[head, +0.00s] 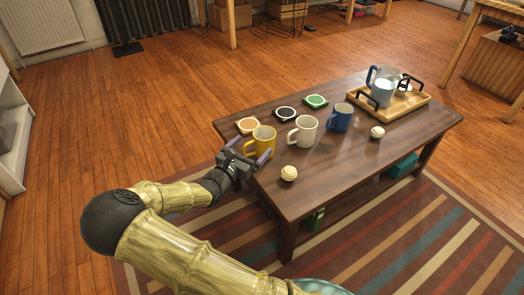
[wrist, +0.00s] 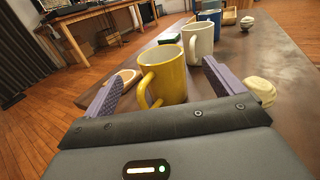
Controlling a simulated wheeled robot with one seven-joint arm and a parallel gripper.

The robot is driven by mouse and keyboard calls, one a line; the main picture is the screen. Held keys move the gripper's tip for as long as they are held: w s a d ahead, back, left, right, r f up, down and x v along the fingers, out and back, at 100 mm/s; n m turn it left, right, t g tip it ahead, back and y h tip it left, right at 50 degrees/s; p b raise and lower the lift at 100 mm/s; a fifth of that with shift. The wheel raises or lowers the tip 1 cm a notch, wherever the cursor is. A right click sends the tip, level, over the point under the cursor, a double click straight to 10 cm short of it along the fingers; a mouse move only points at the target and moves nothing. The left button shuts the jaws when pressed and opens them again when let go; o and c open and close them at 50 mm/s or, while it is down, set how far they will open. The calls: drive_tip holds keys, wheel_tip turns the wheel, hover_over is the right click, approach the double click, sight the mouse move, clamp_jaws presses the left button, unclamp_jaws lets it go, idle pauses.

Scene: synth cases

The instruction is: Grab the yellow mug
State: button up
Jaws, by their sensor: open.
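The yellow mug (head: 266,138) stands upright near the left end of the dark wooden table (head: 330,172). In the wrist view the yellow mug (wrist: 172,77) is straight ahead, its handle facing me and slightly left. My gripper (head: 247,152) is open at the table's left edge, just short of the mug. In the wrist view the purple fingers of my gripper (wrist: 160,86) are spread to either side of the mug's lower part. Nothing is held. Whether a finger touches the mug, I cannot tell.
A white mug (head: 303,131) and a blue mug (head: 341,118) stand to the right of the yellow one. A cream ball-like item (head: 289,173) sits in front. A wooden tray (head: 400,107) with a pitcher (head: 383,88) is at the far right.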

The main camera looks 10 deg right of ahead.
sight(258, 140)
drive_tip(key=shift+w+d, duration=0.1)
drive_tip(key=b+x, duration=0.3)
drive_tip(key=x, duration=0.1)
drive_tip(key=shift+f+b, duration=0.35)
drive_tip(key=shift+w+d, duration=0.25)
drive_tip(key=shift+w, duration=0.05)
drive_tip(key=shift+w+d+r, duration=0.15)
drive_tip(key=shift+r, duration=0.05)
drive_tip(key=c, duration=1.6)
drive_tip(key=shift+o, duration=0.2)
drive_tip(key=shift+r, duration=0.2)
